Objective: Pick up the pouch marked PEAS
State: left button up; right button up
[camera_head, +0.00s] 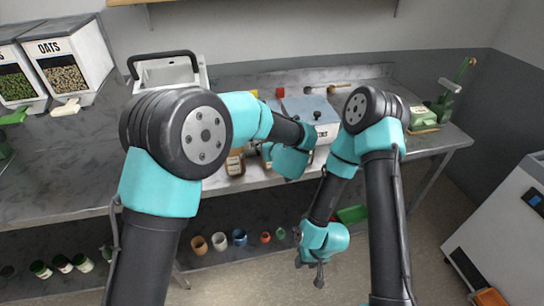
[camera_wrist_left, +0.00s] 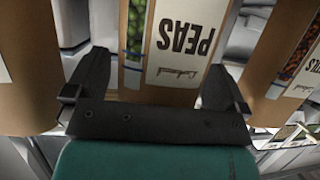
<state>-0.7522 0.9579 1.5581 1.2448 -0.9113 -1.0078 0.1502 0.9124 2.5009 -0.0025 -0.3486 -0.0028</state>
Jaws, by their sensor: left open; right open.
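The pouch marked PEAS (camera_wrist_left: 178,55) is brown kraft with a white label and a green window. It shows upside down in the left wrist view, its lower part hidden behind my gripper. My left gripper (camera_wrist_left: 155,88) is open, one finger on either side of this pouch; I cannot tell if they touch it. In the head view my left wrist hides the left fingers, and brown pouches (camera_head: 235,164) show only partly beside it, labels unreadable. My right gripper (camera_head: 319,276) hangs low in front of the bench, open and empty.
In the left wrist view, another pouch (camera_wrist_left: 290,65) with a reddish window stands close right, and a brown one (camera_wrist_left: 28,85) close left. The bench (camera_head: 95,165) carries OATS bins (camera_head: 75,60) at left. Cups (camera_head: 219,241) stand on the lower shelf.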

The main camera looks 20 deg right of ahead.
dwell(0.4)
pick_arm(q)
jog(key=c, duration=1.4)
